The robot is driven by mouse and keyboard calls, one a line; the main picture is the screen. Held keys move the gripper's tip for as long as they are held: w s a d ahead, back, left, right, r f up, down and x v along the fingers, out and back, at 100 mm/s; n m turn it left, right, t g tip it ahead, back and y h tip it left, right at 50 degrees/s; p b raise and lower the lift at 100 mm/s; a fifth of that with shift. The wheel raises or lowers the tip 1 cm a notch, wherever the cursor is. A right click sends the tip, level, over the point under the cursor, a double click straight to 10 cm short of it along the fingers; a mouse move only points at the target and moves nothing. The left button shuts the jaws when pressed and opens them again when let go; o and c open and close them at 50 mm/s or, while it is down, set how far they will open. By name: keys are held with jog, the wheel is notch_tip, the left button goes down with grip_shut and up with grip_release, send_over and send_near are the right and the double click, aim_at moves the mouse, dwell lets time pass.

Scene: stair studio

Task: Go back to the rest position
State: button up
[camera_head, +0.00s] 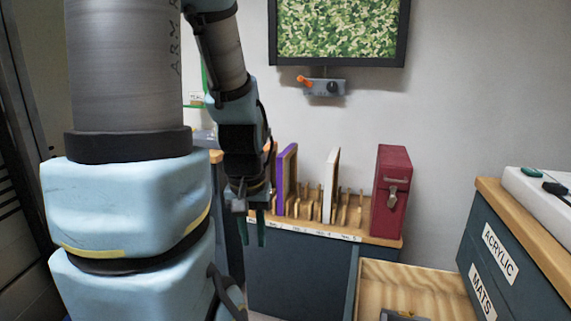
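My arm reaches up along the left of the head view and bends down again in the middle. My gripper (252,236) hangs pointing down in front of the left part of a slotted wooden rack. Its two teal fingers show side by side with a gap between them. I see nothing held between them. The rack and bench behind are partly hidden by my arm.
The rack (311,230) holds a purple-edged panel (291,180) and a white panel (331,185). A dark red case (391,192) stands on its right. An open wooden drawer (412,277) lies below. A cabinet (500,259) stands right. A framed picture (338,28) hangs above.

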notch_tip(320, 180, up, 13)
jog(key=p, duration=1.1)
jog(key=shift+r+p, duration=0.15)
jog(key=shift+p, duration=0.15)
jog(key=shift+d, duration=0.1)
